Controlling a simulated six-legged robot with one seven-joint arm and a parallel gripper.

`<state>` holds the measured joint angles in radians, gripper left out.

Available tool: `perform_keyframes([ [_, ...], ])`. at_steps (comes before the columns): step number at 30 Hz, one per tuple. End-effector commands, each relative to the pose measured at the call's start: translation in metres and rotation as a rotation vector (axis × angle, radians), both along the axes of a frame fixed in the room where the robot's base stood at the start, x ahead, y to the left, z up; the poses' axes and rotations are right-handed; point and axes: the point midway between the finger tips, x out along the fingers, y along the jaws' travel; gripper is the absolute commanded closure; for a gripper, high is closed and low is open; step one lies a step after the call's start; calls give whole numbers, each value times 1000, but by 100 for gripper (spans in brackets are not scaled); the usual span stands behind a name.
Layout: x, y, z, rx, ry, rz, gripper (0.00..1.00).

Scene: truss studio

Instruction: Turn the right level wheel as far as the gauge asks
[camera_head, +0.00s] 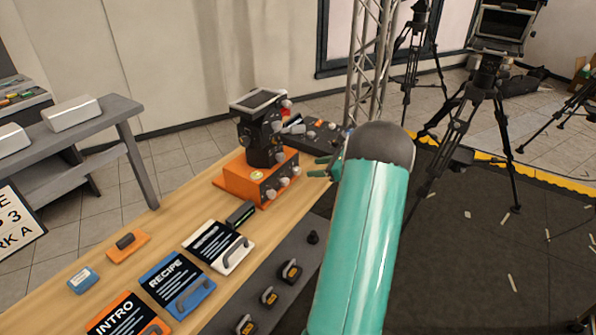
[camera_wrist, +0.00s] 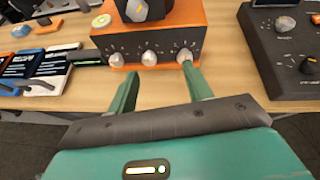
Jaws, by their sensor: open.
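An orange box (camera_head: 230,182) with a dark front panel stands on the wooden bench and carries a black device with a screen (camera_head: 260,100). Its front bears three pale wheels. The right wheel (camera_wrist: 185,56) is at the right end of the row; it also shows in the head view (camera_head: 296,170). The middle wheel (camera_wrist: 149,58) and left wheel (camera_wrist: 116,60) are beside it. A round yellow-green gauge (camera_wrist: 101,20) is on the box top; its reading is too small to tell. My gripper (camera_wrist: 160,71) is open and empty in front of the panel, its right finger close to the right wheel. Contact cannot be told.
A dark control console (camera_wrist: 290,50) with knobs stands right of the box. Title cards (camera_head: 180,283) and a dark strip with handled pieces (camera_head: 270,297) lie on the near bench. A truss post (camera_head: 370,70) and tripods (camera_head: 485,105) stand beyond.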

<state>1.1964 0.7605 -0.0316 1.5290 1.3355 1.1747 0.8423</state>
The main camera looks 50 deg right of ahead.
Motion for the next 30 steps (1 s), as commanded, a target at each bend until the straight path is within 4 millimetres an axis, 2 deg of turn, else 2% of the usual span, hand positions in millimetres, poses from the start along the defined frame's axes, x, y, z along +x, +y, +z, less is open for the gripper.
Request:
perform_keyframes([
  [1,-14,-19,-12,37,-14,-53,50],
  [4,-28,-39,-22,83,-38,-117,50],
  [7,-31,-45,-27,99,-47,-136,50],
  [10,-24,-44,-29,99,-47,-134,50],
  [14,-6,-42,-38,99,-45,-131,50],
  [24,57,-34,-63,97,-45,-130,50],
  [30,86,-32,-75,96,-44,-131,50],
])
